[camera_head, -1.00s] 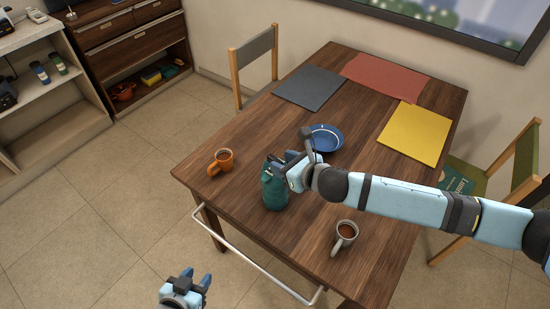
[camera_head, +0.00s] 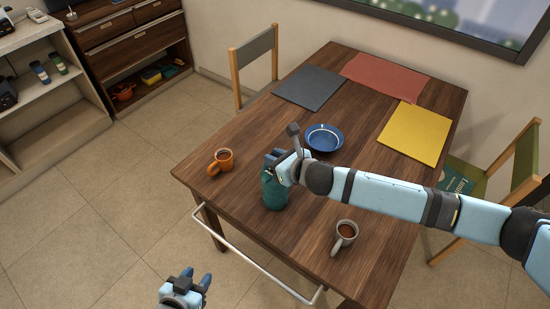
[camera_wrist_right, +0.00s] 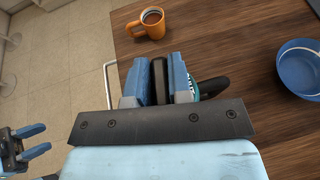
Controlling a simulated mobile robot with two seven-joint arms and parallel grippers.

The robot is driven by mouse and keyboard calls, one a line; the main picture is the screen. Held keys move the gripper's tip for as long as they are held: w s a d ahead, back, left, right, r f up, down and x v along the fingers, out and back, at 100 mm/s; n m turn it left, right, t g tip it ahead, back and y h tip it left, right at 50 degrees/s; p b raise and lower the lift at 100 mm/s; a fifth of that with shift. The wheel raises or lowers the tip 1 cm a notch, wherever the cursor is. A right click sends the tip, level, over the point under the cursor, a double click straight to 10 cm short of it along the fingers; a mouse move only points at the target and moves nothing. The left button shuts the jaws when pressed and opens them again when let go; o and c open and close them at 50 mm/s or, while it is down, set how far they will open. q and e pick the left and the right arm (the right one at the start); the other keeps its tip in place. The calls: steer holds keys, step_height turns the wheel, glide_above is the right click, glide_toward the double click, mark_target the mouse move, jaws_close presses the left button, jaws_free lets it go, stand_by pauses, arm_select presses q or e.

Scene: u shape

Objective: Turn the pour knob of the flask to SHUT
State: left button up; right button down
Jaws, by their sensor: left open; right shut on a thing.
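The teal flask (camera_head: 275,192) stands upright near the front edge of the wooden table. My right gripper (camera_head: 273,160) is at its top. In the right wrist view, the blue fingers (camera_wrist_right: 160,78) are shut on a dark upright piece, the pour knob (camera_wrist_right: 160,82). A black handle-like part (camera_wrist_right: 214,87) and a bit of teal show beside the fingers. The knob's marking is hidden. My left gripper (camera_head: 197,281) is open and empty, low in front of the table, and it also shows in the right wrist view (camera_wrist_right: 36,141).
On the table (camera_head: 225,205), an orange mug (camera_head: 221,161) stands left of the flask, a white mug (camera_head: 343,236) right, and a blue bowl (camera_head: 324,139) behind. Grey, red and yellow mats lie farther back. A metal rail (camera_head: 258,262) runs along the front edge.

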steer(key=shift+s+f, duration=0.1)
steer(key=shift+f, duration=0.05)
steer(key=m+t+h+p, duration=0.1)
steer(key=m+h, duration=0.1)
steer(key=m+t+h+p, duration=0.1)
steer(key=m+h+p, duration=0.1)
steer(key=shift+s+t, duration=0.15)
steer(key=shift+t, duration=0.15)
steer(key=m+t+h+p, duration=0.1)
steer(key=m+h+p, duration=0.2)
steer(key=m+h, duration=0.1)
steer(key=shift+m+h, duration=0.4)
steer(key=shift+h, duration=0.3)
steer(key=m+h+p, duration=0.2)
steer(key=h, duration=0.1)
steer(key=shift+m, duration=0.3)
steer(key=m+g+h+p, duration=0.1)
steer(key=m+h, duration=0.2)
steer(key=shift+f+g, duration=0.1)
steer(key=shift+g, duration=0.2)
steer(key=shift+m+g+h+p, duration=0.35)
steer(key=shift+m+g+h, duration=0.45)
steer(key=shift+m+h, duration=0.45)
steer(key=shift+h, duration=0.25)
steer(key=c, duration=1.1)
jaws_free()
steer(key=shift+f, duration=0.1)
steer(key=shift+o, duration=0.3)
